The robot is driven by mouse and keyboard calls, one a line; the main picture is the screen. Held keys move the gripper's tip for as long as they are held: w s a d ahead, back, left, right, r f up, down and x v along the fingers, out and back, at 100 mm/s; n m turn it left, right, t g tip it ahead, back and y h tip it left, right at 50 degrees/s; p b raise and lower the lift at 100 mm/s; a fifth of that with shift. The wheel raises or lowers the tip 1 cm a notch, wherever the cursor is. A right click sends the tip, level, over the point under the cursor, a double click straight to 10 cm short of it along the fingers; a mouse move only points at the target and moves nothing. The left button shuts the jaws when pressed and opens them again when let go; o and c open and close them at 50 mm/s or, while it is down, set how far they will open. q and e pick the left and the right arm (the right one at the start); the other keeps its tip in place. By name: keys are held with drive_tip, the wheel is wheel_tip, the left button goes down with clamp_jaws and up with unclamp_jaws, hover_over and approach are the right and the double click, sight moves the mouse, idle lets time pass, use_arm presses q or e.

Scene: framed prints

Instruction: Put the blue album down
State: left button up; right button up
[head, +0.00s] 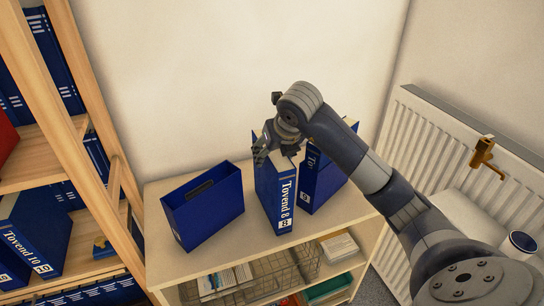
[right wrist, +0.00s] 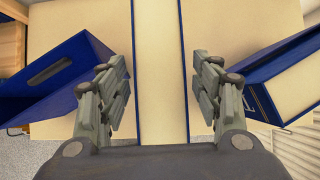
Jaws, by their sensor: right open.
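The blue album (head: 278,195) with "Tovend 8" on its spine stands upright on the cabinet top (head: 165,262). In the right wrist view its cream page edge between two blue covers (right wrist: 160,80) runs between my fingers. My right gripper (head: 277,150) is at the album's upper end, at its back part in the head view. Its fingers (right wrist: 160,95) are spread, one on each side of the album, with a gap on both sides. My left gripper is not in view.
An open blue slipcase (head: 203,208) stands left of the album, and another blue album (head: 318,185) leans close on its right. A wooden shelf with blue binders (head: 35,228) is at left.

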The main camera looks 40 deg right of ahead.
drive_tip(key=v, duration=0.9)
drive_tip(key=shift+s+r+b, duration=0.1)
drive_tip(key=shift+r+b, duration=0.15)
drive_tip(key=shift+b, duration=0.15)
